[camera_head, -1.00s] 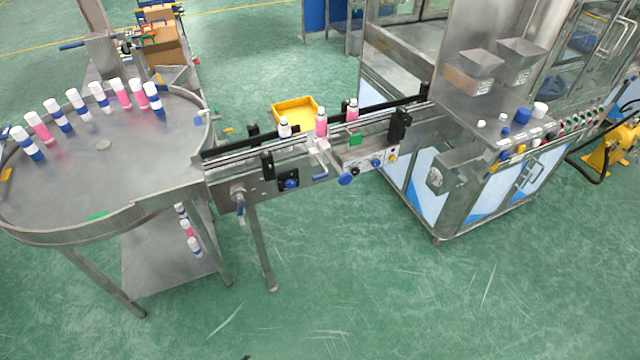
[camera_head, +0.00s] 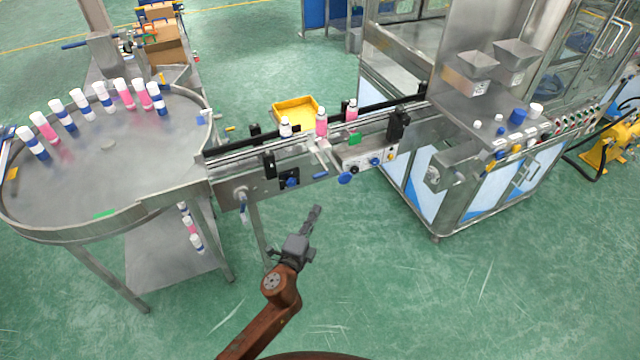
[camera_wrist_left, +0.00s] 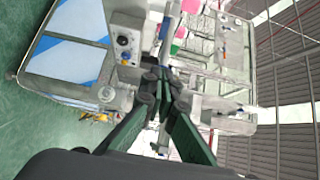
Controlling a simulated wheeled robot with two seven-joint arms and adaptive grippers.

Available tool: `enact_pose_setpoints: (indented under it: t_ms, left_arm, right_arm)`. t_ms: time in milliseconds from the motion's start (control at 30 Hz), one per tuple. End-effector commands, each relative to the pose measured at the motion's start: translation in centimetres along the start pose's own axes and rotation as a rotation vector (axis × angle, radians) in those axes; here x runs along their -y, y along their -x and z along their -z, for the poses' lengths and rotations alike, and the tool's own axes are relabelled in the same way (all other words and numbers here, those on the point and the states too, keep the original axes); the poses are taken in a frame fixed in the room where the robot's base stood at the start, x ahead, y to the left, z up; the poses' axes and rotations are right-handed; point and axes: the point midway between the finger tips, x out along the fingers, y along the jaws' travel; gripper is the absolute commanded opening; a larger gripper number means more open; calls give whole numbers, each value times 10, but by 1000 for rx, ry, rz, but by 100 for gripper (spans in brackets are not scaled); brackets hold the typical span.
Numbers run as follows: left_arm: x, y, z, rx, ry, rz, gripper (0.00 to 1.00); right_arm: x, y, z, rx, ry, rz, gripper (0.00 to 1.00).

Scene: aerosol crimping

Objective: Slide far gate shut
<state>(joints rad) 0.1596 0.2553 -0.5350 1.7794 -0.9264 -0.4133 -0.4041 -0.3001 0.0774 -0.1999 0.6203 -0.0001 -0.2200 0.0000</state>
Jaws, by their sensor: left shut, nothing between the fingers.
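The conveyor (camera_head: 222,163) runs from the round table to the machine, with several blue-handled fittings on its near side. I cannot tell for sure which part is the far gate; a pale bracket (camera_head: 318,157) with a blue handle (camera_head: 320,175) sits at mid-conveyor, and a blue knob (camera_head: 345,178) is to its right. My left gripper (camera_head: 314,211) is shut and empty, in front of and below the conveyor, apart from it. In the left wrist view its fingers (camera_wrist_left: 160,88) meet before the conveyor and machine, hiding part of them. My right gripper is not in view.
Pink and white cans (camera_head: 321,124) stand on the conveyor. A yellow tray (camera_head: 297,111) lies behind it. The round table (camera_head: 105,180) at left carries several cans. The machine cabinet (camera_head: 455,205) stands at right. Floor in front of the conveyor is open.

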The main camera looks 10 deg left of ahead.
Motion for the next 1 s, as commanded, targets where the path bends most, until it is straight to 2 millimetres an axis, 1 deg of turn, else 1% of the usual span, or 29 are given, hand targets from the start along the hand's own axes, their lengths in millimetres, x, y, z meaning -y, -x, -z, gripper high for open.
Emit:
enact_pose_setpoints:
  t_ms: [167,300,467,500,600,700,833,1000]
  left_arm:
    - [-1,-31,0,0,1,1,0]
    - [-1,-61,0,-1,1,0,0]
    - [-2,-92,0,0,2,-2,0]
    - [-2,-98,-4,2,1,-2,0]
    - [-2,-108,-16,1,2,-2,0]
    - [-2,-115,-23,1,2,-3,0]
    - [-2,-120,-28,0,3,-2,0]
    - [-2,-120,-29,0,4,-2,0]
  right_arm:
    - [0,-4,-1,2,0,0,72]
    - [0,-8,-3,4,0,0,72]
    - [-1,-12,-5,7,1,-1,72]
    - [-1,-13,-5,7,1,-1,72]
    - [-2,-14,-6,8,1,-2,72]
    - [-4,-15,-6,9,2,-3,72]
    - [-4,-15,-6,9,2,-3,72]
    - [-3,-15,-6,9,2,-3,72]
